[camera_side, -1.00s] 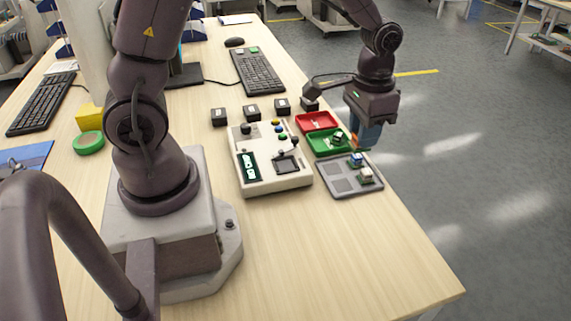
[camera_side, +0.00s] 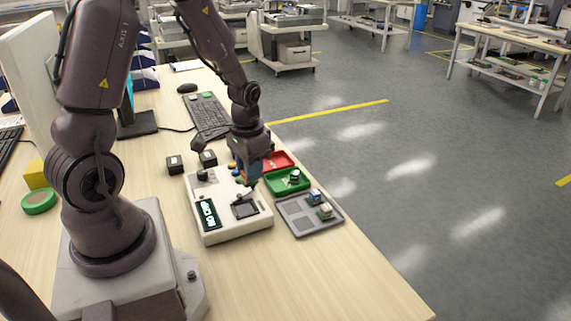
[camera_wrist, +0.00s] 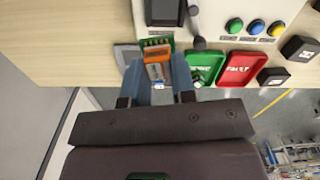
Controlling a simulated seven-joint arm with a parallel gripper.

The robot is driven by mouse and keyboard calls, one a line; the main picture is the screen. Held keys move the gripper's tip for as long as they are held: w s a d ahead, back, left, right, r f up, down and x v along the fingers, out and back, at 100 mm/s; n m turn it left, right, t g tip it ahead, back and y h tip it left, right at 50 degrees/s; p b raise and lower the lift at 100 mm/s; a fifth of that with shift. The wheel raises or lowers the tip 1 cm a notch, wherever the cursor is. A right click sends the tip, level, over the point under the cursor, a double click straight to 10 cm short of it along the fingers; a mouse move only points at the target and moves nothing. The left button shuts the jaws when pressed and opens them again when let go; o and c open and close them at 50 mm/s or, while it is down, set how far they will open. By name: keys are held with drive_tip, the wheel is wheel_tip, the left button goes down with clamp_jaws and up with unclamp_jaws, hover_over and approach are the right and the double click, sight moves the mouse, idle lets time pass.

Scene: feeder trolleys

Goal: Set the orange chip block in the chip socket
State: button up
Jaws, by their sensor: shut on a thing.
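My gripper (camera_side: 247,183) is over the right side of the white test unit (camera_side: 208,232), above and slightly behind the dark square chip socket (camera_side: 245,209). In the wrist view my gripper (camera_wrist: 156,66) has its blue fingers shut on the orange chip block (camera_wrist: 158,54), which has a green board with gold contacts at its far end. The socket (camera_wrist: 164,10) lies ahead of the block at the top edge, partly cut off. The block is apart from the socket. In the side view the fingers mostly hide the block.
A dark lever (camera_wrist: 198,42) stands beside the socket. A grey tray (camera_side: 298,229) with two chip blocks lies right of the unit. A green bin (camera_side: 272,186) holding a block and a red bin (camera_side: 284,164) stand behind. Black labelled cubes (camera_side: 175,165) stand behind the unit.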

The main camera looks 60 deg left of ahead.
sight(247, 209)
drive_tip(key=shift+s+a+f+m, duration=0.35)
drive_tip(key=shift+s+f, duration=0.15)
drive_tip(key=shift+s, duration=0.25)
drive_tip(key=shift+f+m, duration=0.15)
drive_tip(key=shift+m, duration=0.2)
drive_tip(key=shift+w+f+m, duration=0.1)
drive_tip(key=shift+f+m, duration=0.1)
drive_tip(key=shift+m, duration=0.2)
drive_tip(key=shift+f, duration=2.9)
drive_tip(key=shift+f, duration=0.35)
drive_tip(key=o, duration=1)
drive_tip(key=shift+r, duration=0.1)
wheel_tip(247, 209, up, 13)
drive_tip(key=shift+f, duration=0.1)
